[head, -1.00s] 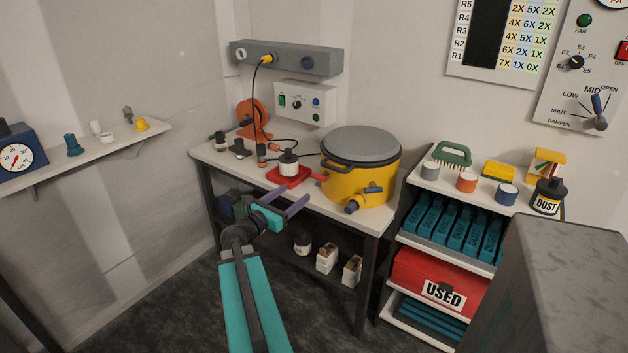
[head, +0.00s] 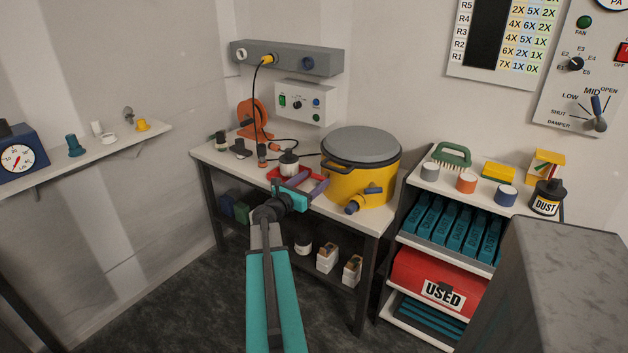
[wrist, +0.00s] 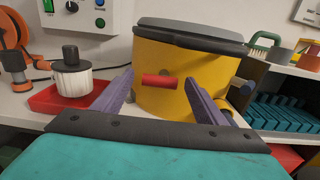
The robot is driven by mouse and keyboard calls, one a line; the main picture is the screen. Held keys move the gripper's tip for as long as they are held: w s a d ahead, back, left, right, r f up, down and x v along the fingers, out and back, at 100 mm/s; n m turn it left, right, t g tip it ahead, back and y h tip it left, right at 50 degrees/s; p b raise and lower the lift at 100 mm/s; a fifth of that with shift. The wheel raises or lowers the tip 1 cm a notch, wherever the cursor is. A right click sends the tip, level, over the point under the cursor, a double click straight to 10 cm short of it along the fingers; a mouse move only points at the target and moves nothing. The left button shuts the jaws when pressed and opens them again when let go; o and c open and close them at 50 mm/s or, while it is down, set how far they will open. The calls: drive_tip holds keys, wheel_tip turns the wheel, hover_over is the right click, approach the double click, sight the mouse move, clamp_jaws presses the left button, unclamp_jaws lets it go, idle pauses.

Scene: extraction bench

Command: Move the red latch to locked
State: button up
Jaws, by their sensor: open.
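The red latch (wrist: 160,81) is a short red bar on the front of the yellow pot (head: 345,187), which has a grey lid (head: 361,145). In the wrist view the latch lies roughly level between my open fingers, with the yellow pot wall (wrist: 170,102) behind it. My gripper (head: 307,183) is open and empty in front of the pot's left side. It also shows in the wrist view (wrist: 158,95), with one purple finger on each side of the latch. I cannot tell whether either finger touches it. In the head view the latch is mostly hidden behind my gripper.
A red tray (wrist: 55,98) with a white, black-capped bottle (wrist: 72,77) stands left of my fingers. A blue-ended valve (head: 362,200) sticks out from the pot's lower right. An orange reel (head: 252,118) and cables lie behind. A shelf unit (head: 425,182) stands right.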

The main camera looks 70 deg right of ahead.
drive_tip(key=shift+s+d, duration=0.15)
drive_tip(key=shift+d, duration=0.45)
drive_tip(key=c, duration=1)
drive_tip(key=shift+a, duration=0.15)
drive_tip(key=shift+c, duration=0.3)
